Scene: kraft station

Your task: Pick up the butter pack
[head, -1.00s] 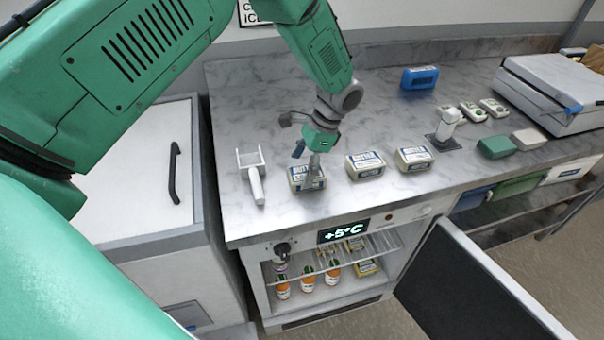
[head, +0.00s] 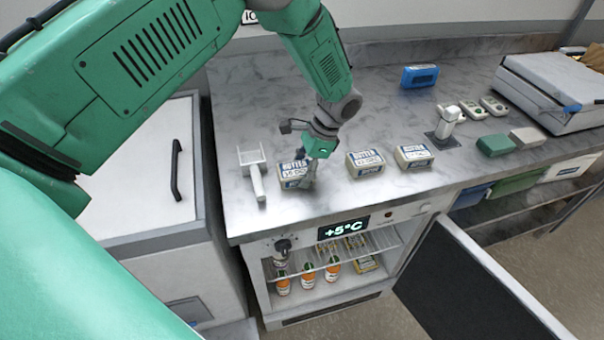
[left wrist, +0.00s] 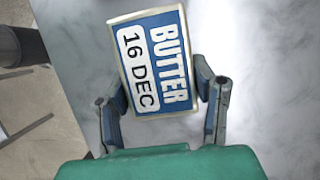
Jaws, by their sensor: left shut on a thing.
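Three butter packs with blue and white labels stand in a row on the marble counter. My left gripper (head: 312,172) is shut on the leftmost butter pack (head: 291,172). In the left wrist view this butter pack (left wrist: 153,62) lies between the two fingers (left wrist: 163,108) and reads "BUTTER 16 DEC". I cannot tell whether it is clear of the counter. The middle butter pack (head: 365,163) and the right butter pack (head: 413,157) stand apart from the gripper. My right gripper is not in view.
A white scoop-like tool (head: 254,172) lies left of the held pack. Below the counter (head: 300,100) is an open fridge with bottles (head: 308,277), its door (head: 480,290) swung out right. A blue block (head: 419,76) and a white box (head: 555,92) stand further back.

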